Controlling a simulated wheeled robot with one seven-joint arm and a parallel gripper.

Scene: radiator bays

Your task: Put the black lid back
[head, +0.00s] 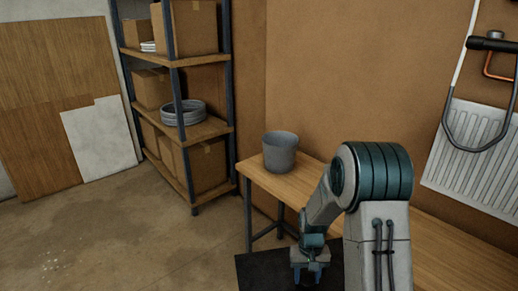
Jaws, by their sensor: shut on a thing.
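My gripper (309,275) points down at the bottom of the head view, in front of the wooden bench. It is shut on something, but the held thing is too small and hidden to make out. I cannot pick out a black lid for certain. A dark flat surface (262,272) lies below and around the gripper, and I cannot tell what it is. A grey bucket (280,153) stands upright on the left end of the bench, beyond and above the gripper in the picture.
The wooden bench (262,183) runs along the wall to the lower right, partly behind my arm. A shelf rack (205,131) with boxes and a grey coil (183,113) stands at its left. A white radiator (473,150) and pipes are at right. The floor at left is clear.

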